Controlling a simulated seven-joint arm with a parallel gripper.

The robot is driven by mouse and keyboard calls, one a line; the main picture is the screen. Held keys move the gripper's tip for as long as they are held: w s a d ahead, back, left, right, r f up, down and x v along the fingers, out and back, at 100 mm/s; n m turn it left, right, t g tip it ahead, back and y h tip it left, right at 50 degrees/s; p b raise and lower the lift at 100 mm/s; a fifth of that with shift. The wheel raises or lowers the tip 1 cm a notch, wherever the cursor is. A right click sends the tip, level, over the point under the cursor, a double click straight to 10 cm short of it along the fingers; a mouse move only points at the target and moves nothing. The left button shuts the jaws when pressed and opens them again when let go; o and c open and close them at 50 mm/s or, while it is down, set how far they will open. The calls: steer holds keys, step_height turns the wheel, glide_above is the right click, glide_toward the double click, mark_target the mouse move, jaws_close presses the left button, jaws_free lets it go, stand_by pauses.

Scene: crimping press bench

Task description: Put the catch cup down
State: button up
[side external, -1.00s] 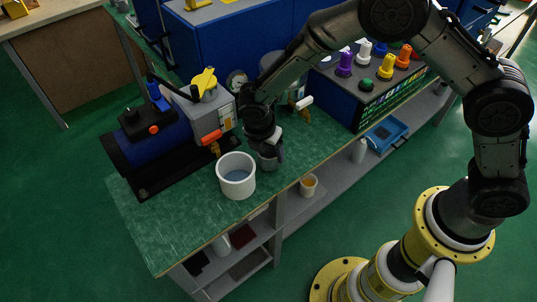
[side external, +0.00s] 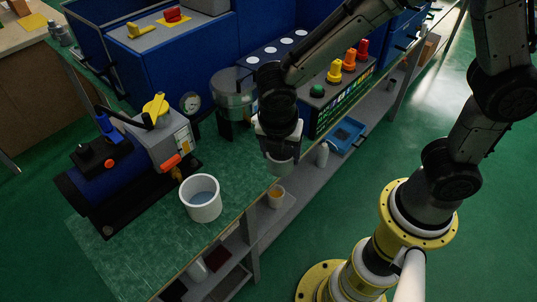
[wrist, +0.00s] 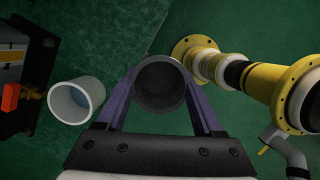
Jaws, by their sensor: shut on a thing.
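My gripper (side external: 280,150) is shut on a small grey cup (side external: 279,168), which I take as the catch cup. In the wrist view the cup's round open mouth (wrist: 160,84) shows between the two purple fingers (wrist: 118,100); its inside looks dark and empty. In the side view the cup looks about upright at the bench's front edge, and its lower part overlaps that edge. I cannot tell how high it is. A white pot (side external: 201,200) with bluish liquid stands upright on the green bench top (side external: 150,245), left of the cup and apart from it.
A blue machine with an orange handle (side external: 171,163) stands at the left. A clear vessel (side external: 232,95) and a knob panel (side external: 340,85) are behind the gripper. The shelf below holds a small cup (side external: 276,198), a white bottle (side external: 322,154) and a blue tray (side external: 346,135).

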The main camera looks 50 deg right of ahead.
steer(key=f+n, duration=0.1)
steer(key=d+f+n, duration=0.1)
steer(key=n, duration=0.1)
steer(key=shift+w+d+y, duration=0.15)
steer(key=shift+w+y, duration=0.15)
steer(key=shift+w, duration=0.1)
steer(key=s+d+f+n+t+y, duration=0.1)
steer(key=s+d+f+n, duration=0.5)
steer(key=s+d+f, duration=0.15)
steer(key=shift+m+t, duration=0.3)
steer(key=w, duration=1.7)
steer(key=shift+w+r, duration=0.2)
steer(key=shift+s+a+x, duration=0.1)
steer(key=shift+s+x, duration=0.05)
steer(key=shift+x, duration=0.7)
steer(key=shift+s+a+x, duration=0.1)
steer(key=shift+s+x, duration=0.05)
steer(key=shift+x, duration=0.7)
steer(key=shift+f, duration=0.25)
steer(key=o, duration=1.6)
steer(key=shift+c, duration=0.2)
steer(key=shift+r, duration=0.15)
